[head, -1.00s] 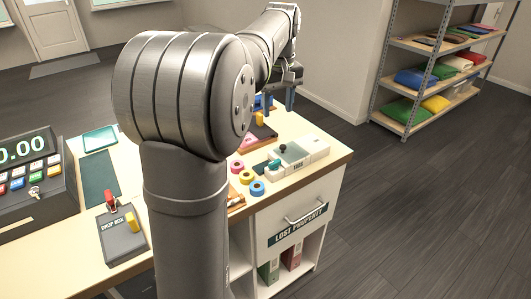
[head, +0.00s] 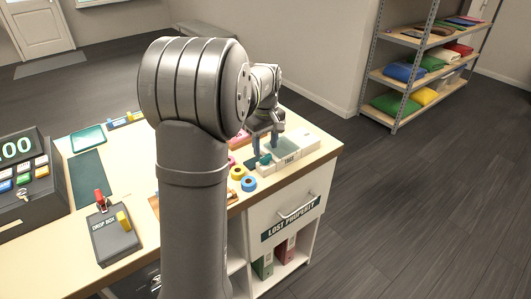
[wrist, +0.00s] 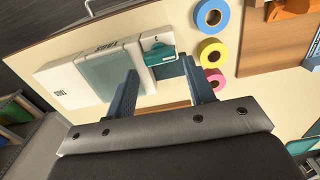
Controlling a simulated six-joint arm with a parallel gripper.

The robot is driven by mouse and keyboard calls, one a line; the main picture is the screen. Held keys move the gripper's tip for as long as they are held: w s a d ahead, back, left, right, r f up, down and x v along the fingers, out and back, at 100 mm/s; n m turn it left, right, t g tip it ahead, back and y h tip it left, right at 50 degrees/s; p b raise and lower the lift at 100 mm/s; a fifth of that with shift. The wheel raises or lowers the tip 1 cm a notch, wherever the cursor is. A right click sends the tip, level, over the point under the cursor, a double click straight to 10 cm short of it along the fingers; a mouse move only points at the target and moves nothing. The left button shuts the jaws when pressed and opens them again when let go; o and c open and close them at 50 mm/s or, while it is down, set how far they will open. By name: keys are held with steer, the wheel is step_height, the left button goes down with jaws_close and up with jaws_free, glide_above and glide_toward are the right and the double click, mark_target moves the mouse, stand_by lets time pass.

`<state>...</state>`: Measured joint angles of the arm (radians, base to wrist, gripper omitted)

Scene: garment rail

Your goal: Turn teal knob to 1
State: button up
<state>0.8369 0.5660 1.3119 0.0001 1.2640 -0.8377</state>
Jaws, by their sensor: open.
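The teal knob (wrist: 160,53) sits at the end of a white tag machine (wrist: 100,72) marked TAGS. In the wrist view it lies just beyond my fingertips and between their lines. It also shows small in the head view (head: 265,158), partly behind my fingers. My gripper (wrist: 159,70) is open and empty, with one blue-grey finger on each side. In the head view my gripper (head: 266,149) is low over the machine at the counter's right end. I cannot tell whether the fingers touch the knob. I cannot read its numbers or pointer.
Blue, yellow and pink tape rolls (wrist: 211,51) lie close beside the right finger in the wrist view. The wooden counter (head: 130,190) also holds a drop box (head: 116,232) and a till (head: 22,180). A shelf unit (head: 405,75) stands apart at the back right.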

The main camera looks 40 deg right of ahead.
mark_target(266, 156)
steer(key=shift+f, duration=1.8)
steer(key=c, duration=0.7)
